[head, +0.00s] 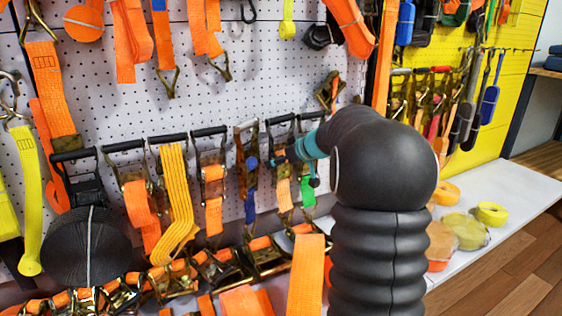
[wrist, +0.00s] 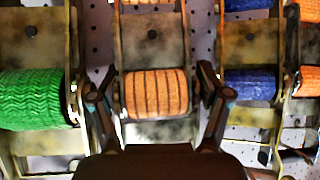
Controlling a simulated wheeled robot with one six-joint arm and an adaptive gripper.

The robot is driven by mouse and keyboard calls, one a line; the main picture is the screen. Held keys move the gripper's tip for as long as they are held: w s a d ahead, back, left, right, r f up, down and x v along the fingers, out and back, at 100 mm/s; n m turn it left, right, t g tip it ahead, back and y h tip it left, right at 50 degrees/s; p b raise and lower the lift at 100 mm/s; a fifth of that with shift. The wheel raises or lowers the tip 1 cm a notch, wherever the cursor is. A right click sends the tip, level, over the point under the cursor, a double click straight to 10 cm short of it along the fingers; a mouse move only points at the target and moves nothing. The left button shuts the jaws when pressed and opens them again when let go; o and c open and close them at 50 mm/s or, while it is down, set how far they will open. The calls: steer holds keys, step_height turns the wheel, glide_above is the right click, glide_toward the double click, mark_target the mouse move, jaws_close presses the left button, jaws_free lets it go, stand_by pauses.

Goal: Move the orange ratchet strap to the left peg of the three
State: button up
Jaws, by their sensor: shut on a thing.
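The orange ratchet strap (wrist: 156,93) has a metal body and a dark-striped orange roll, centred in the wrist view. My gripper (wrist: 151,86) has one finger on each side of it and is shut on it. In the head view, my gripper (head: 284,157) is at the pegboard, and the orange strap (head: 284,193) hangs just below it, partly covered by the fingers. A blue ratchet strap (head: 251,163) hangs to its left and a green one (head: 307,190) to its right. The wrist view shows the green roll (wrist: 32,98) at left and the blue roll (wrist: 250,88) at right. I cannot make out the three pegs.
Other orange straps (head: 174,200) hang close by on the white pegboard (head: 110,110). A row of ratchets (head: 215,265) runs below them. A black strap roll (head: 88,245) is at lower left. A white shelf (head: 515,205) with yellow rolls is at right.

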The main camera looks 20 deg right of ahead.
steer(key=shift+r, duration=0.15)
steer(key=o, duration=1.7)
steer(key=shift+o, duration=0.4)
